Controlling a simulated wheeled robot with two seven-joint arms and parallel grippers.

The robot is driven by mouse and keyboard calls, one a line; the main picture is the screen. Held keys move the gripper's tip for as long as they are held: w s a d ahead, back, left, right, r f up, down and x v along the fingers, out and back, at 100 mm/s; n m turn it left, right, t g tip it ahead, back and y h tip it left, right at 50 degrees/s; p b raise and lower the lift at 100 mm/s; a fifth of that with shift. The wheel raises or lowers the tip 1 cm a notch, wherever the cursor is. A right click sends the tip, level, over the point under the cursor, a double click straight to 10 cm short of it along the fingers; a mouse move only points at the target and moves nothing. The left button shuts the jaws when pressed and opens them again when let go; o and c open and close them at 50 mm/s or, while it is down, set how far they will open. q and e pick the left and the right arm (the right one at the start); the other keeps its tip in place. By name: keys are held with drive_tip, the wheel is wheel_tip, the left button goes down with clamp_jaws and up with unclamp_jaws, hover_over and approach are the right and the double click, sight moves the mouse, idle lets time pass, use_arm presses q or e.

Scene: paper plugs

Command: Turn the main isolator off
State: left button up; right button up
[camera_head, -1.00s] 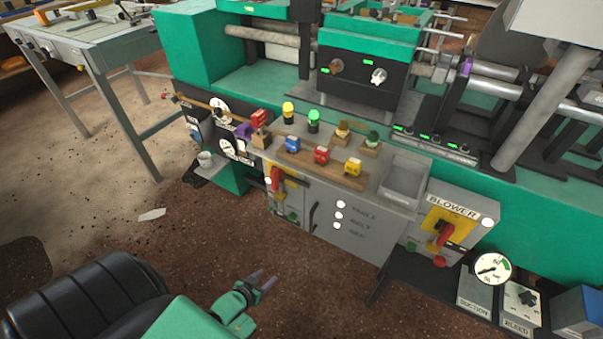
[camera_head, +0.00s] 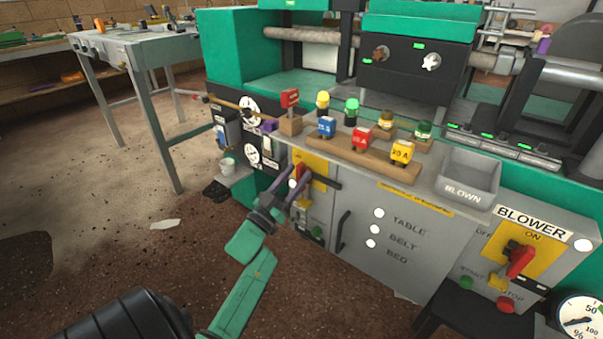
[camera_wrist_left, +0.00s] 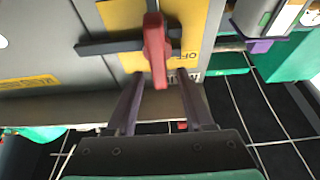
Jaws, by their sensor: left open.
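The main isolator's red handle (camera_head: 300,172) sits on a yellow plate (camera_head: 318,162) at the left end of the grey cabinet. In the left wrist view the red handle (camera_wrist_left: 156,50) runs up and down the picture, across a dark bar (camera_wrist_left: 110,46). The word OFF shows upside down on the yellow plate (camera_wrist_left: 194,22) beside it. My left gripper (camera_head: 291,186) is open in front of the handle. In the wrist view its fingers (camera_wrist_left: 160,82) stand apart on either side of the handle's lower end; contact cannot be told. My right gripper is not in view.
A similar red switch (camera_head: 520,261) is on the BLOWER box at right. A wooden rack (camera_head: 365,160) with colored plugs and an empty grey bin (camera_head: 468,175) stand on the cabinet top. A black handle (camera_head: 343,230) sticks out from the cabinet door. The floor at left is mostly clear.

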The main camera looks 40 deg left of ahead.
use_arm(q)
drive_tip(key=x, duration=0.2)
drive_tip(key=shift+w, duration=0.3)
clamp_jaws()
idle(1.2)
